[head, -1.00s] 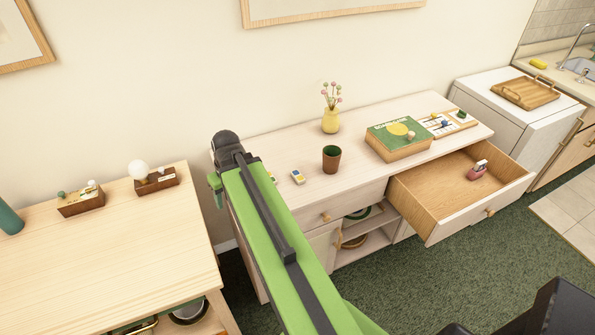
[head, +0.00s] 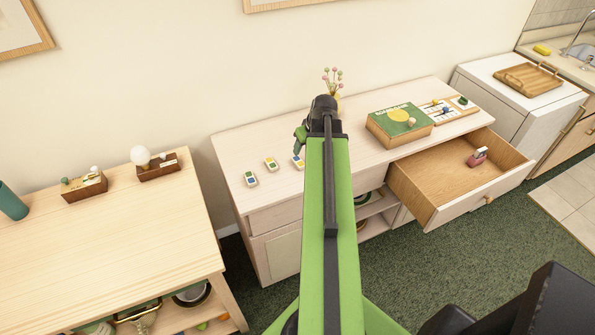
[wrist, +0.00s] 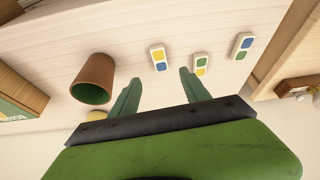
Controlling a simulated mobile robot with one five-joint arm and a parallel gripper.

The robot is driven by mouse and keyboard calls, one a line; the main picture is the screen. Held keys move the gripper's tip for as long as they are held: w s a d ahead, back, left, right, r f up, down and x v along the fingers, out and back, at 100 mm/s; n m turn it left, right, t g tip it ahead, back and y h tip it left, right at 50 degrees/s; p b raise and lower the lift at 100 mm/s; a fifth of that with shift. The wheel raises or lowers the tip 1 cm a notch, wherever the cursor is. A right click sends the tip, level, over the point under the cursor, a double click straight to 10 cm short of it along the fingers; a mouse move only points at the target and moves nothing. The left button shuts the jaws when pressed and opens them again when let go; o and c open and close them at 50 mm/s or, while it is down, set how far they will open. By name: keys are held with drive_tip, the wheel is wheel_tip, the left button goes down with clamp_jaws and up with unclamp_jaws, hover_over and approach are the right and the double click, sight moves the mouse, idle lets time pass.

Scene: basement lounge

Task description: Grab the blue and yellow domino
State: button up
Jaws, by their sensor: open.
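The blue and yellow domino (head: 298,161) lies on the pale wooden cabinet top, the rightmost of three dominoes in the head view, partly hidden by my arm. In the wrist view the blue and yellow domino (wrist: 158,59) lies flat beyond my fingertips, roughly in line with the gap between them. My gripper (wrist: 160,76) is open and empty, with its green fingers apart. In the head view my gripper (head: 301,138) is above the cabinet top, close to this domino.
A green and yellow domino (wrist: 201,65) and a blue and green domino (wrist: 242,46) lie beside it. A brown cup (wrist: 93,78) stands on the other side. A green game box (head: 400,122) sits farther right on the cabinet (head: 235,150). An open drawer (head: 430,185) juts out in front.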

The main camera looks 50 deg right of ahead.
sight(298, 161)
drive_tip(key=b+x, duration=0.9)
drive_tip(key=x, duration=0.2)
drive_tip(key=shift+w+f, duration=0.15)
drive_tip(key=shift+f, duration=0.2)
drive_tip(key=shift+r, duration=0.2)
clamp_jaws()
